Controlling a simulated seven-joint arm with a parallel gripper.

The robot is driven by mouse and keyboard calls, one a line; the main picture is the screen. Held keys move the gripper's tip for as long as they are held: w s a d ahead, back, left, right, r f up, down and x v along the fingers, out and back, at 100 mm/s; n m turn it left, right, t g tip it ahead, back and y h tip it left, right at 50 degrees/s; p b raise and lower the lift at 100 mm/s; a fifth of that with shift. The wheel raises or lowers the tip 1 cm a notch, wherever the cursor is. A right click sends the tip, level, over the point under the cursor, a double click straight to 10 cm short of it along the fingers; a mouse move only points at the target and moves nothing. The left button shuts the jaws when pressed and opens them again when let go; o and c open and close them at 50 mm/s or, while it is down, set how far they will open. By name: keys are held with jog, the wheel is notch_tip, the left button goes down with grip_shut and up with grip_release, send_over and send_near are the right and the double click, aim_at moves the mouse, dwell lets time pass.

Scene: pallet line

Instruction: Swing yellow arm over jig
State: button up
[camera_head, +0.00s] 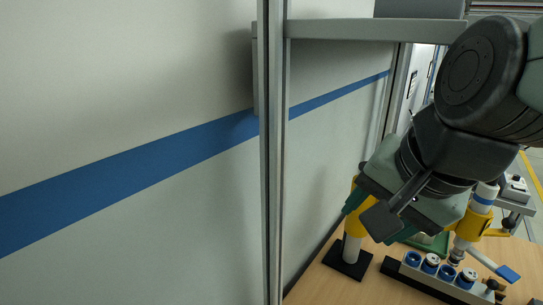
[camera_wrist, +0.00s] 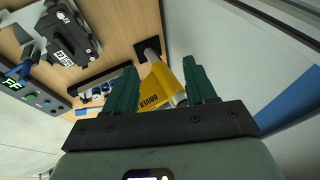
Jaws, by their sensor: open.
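The yellow arm (camera_head: 354,226) sits on a white post with a black base plate (camera_head: 347,262) by the wall. More yellow (camera_head: 468,226) shows to the right, around a white and blue cylinder; my gripper hides the stretch between. My gripper (camera_head: 378,218) is open and reaches down at the yellow arm. In the wrist view its green fingers (camera_wrist: 160,80) stand either side of the yellow arm (camera_wrist: 158,92), which carries dark lettering. I cannot tell whether they touch it. The jig (camera_head: 436,275), a grey block holding blue and white round parts, lies on the bench to the right of the post.
The wooden bench (camera_head: 325,288) is bare near the post. A grey upright (camera_head: 273,150) and the wall with a blue stripe stand to the left. A green tray (camera_head: 431,243) lies behind the jig. A dark device with a printed label (camera_wrist: 67,35) shows in the wrist view.

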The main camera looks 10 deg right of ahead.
jog(key=w+d+f+m+g, duration=0.1)
jog(key=d+m, duration=0.2)
jog(key=d, duration=0.6)
jog(key=w+d+f+m+g+y, duration=0.1)
jog(key=w+d+m, duration=0.15)
jog(key=d, duration=0.55)
jog(key=d+f+m+g, duration=0.1)
jog(key=d+m, duration=0.3)
jog(key=d, duration=0.5)
jog(key=m+t+y, duration=0.4)
jog(key=m+t, duration=0.7)
jog(key=t, duration=0.3)
send_near(509, 223)
jog(key=x, duration=0.7)
jog(key=d+x, duration=0.1)
jog(key=x, duration=0.2)
jog(key=shift+w+f, duration=0.35)
grip_shut()
